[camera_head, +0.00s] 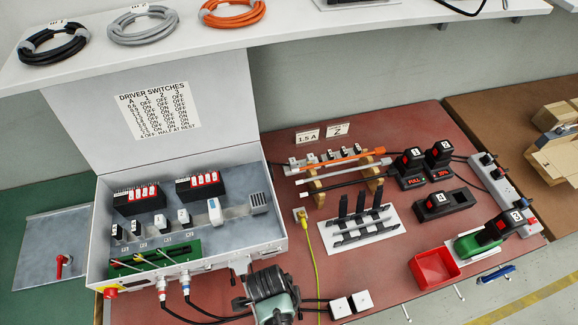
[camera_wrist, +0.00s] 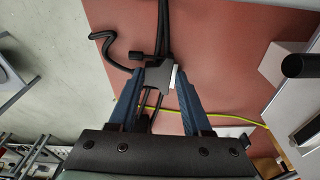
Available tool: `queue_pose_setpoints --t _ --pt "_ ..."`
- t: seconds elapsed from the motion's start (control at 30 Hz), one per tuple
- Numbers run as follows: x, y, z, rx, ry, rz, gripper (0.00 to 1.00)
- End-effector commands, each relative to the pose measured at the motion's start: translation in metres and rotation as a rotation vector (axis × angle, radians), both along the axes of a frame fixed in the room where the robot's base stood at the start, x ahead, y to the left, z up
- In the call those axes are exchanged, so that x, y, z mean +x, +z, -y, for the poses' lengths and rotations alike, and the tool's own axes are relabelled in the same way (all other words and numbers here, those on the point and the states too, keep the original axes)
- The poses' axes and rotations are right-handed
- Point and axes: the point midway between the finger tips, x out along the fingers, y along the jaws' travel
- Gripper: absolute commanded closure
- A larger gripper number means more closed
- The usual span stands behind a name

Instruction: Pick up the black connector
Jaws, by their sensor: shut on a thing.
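In the wrist view, my gripper (camera_wrist: 163,74) has its two blue fingers closed on a black connector (camera_wrist: 156,78). Black cable runs from it toward the top of the picture. A small pale face shows at its right side, by the right finger. Thin dark leads show between the fingers below it. In the head view my gripper (camera_head: 268,285) is at the bottom middle, just right of the open case's front corner, over the red table. The connector in its fingers cannot be made out clearly there.
The open grey case (camera_head: 240,258) stands left, with cabled plugs (camera_head: 162,284) at its front. A yellow cable (camera_head: 312,250) runs just right of my gripper. Two white blocks (camera_head: 340,307) with black cables are close on the right. A white rack (camera_head: 385,236) and red bin (camera_head: 432,268) stand farther right.

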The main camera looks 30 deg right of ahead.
Motion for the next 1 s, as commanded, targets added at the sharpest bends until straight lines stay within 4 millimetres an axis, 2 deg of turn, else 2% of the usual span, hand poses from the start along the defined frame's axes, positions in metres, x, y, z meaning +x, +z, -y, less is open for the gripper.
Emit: queue_pose_setpoints --t 0.27,0.37,0.7,0.8,1.0 --pt "0.001 0.006 0.000 -0.001 0.000 0.002 1.00" --pt "0.001 0.019 0.000 -0.001 -0.001 0.003 1.00" --pt "0.001 0.080 0.000 -0.001 0.000 0.004 1.00" --pt "0.001 0.092 0.000 -0.001 0.000 0.003 1.00" --pt "0.000 0.089 0.000 0.000 0.013 -0.001 1.00"
